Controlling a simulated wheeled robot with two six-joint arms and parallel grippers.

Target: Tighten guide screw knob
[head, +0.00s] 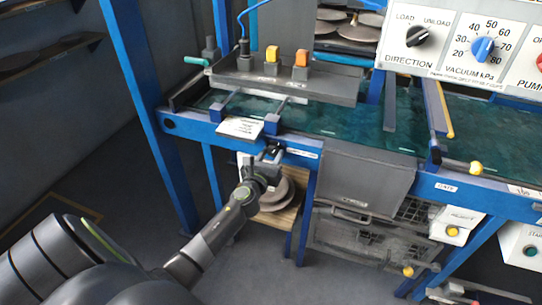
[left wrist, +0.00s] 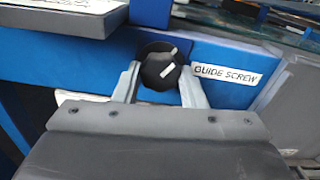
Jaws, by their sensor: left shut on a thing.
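The guide screw knob (left wrist: 160,68) is a round black knob with a white pointer line, on the blue front rail (left wrist: 215,55) in the left wrist view. A label reading GUIDE SCREW (left wrist: 227,76) sits just right of it. My left gripper (left wrist: 160,88) has one finger on each side of the knob and is shut on it. The pointer line slants toward the upper right. In the head view my left gripper (head: 268,160) reaches the blue rail below the guide bars, and the knob is too small to make out clearly there. My right gripper is not in view.
A control panel (head: 470,45) with a direction knob (head: 417,37) and a blue vacuum knob (head: 482,49) stands at the upper right.

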